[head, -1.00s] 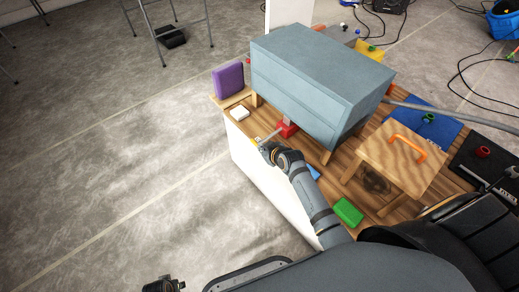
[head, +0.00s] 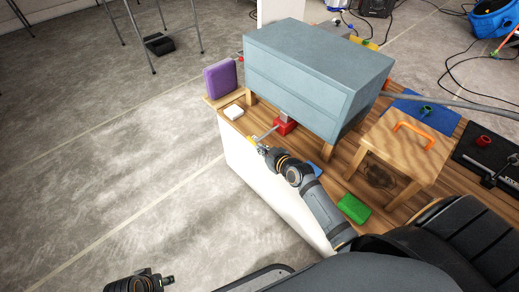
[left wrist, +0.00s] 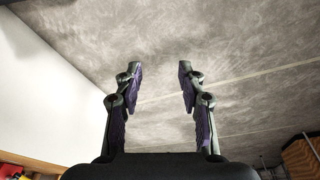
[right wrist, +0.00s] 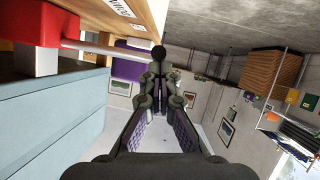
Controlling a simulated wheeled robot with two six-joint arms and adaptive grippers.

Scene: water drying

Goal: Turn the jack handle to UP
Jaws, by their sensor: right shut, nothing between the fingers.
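The red jack (head: 285,124) stands on the wooden tabletop under the front of the grey-blue cabinet; it also shows in the right wrist view (right wrist: 38,20). Its thin metal handle (head: 268,132) points out toward the table edge; in the right wrist view the rod (right wrist: 105,47) runs to my fingertips. My right gripper (head: 261,148) is shut and empty, its tips (right wrist: 158,54) at the handle's outer end; contact is unclear. A white label (right wrist: 120,8) with dark upside-down letters sits nearby. My left gripper (left wrist: 159,68) is open and empty above the floor.
The cabinet (head: 310,70) stands on wooden legs over the jack. A purple block (head: 220,76), white block (head: 233,112), green block (head: 354,208) and small wooden stool (head: 405,150) surround the work area. Open floor (head: 120,150) lies left of the table.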

